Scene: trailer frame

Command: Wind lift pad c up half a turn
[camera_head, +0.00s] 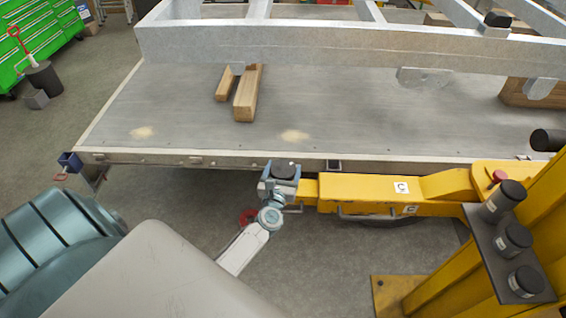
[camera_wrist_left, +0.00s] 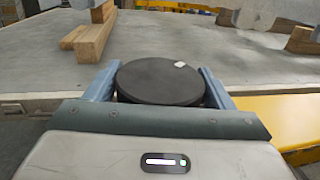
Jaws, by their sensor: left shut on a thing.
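Lift pad c is a round black pad (camera_head: 284,170) at the end of the yellow lift arm (camera_head: 370,188), which carries a white label "C". The pad sits beside the near edge of the trailer deck. My left gripper (camera_head: 279,178) is around the pad. In the left wrist view, the pad (camera_wrist_left: 160,82) shows its flat dark top with a small white mark near the far right rim. The two blue-grey fingers (camera_wrist_left: 159,88) stand on either side of it, shut on it. The pad's stem is hidden. My right gripper is not in view.
The grey trailer deck (camera_head: 330,115) lies just beyond the pad, with wooden blocks (camera_head: 246,95) on it and a metal frame (camera_head: 330,42) above. The yellow lift post (camera_head: 450,260) with a rack of black pads (camera_head: 510,240) stands at right. A green cabinet (camera_head: 35,40) is far left.

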